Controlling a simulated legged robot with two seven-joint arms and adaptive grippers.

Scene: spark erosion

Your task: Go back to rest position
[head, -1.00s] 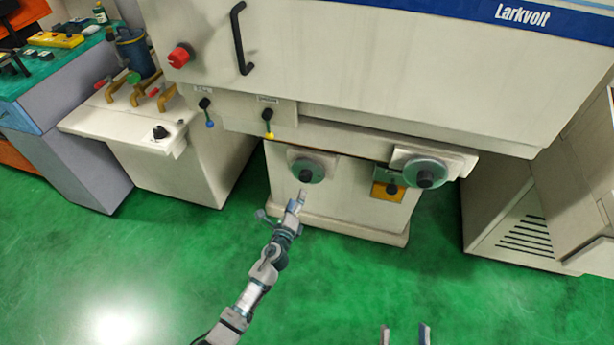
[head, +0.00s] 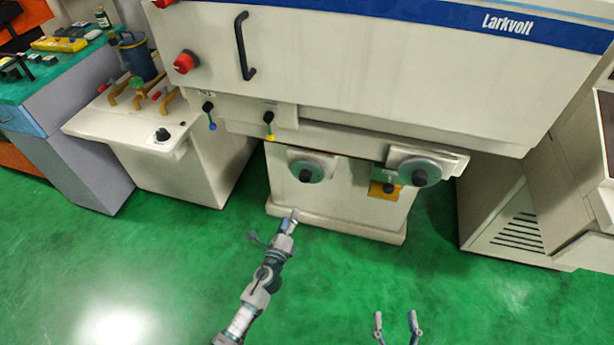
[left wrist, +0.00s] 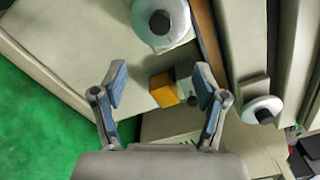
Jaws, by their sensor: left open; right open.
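My left gripper (head: 291,219) is in front of the machine's base in the head view, below the left handwheel and apart from it. In the left wrist view its two fingers (left wrist: 161,95) are spread wide with nothing between them. My right gripper (head: 395,322) shows at the bottom edge of the head view, fingers apart and empty, over the green floor. The spark erosion machine (head: 350,80) fills the top of the head view. Its left handwheel (head: 307,171), right handwheel (head: 420,171) and yellow block (head: 385,189) are on its front.
A beige side cabinet (head: 185,170) with brass-coloured clamps stands to the left, beside a workbench with a green top (head: 40,85). A vented cabinet (head: 520,232) stands to the right. The green floor (head: 330,285) in front is clear.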

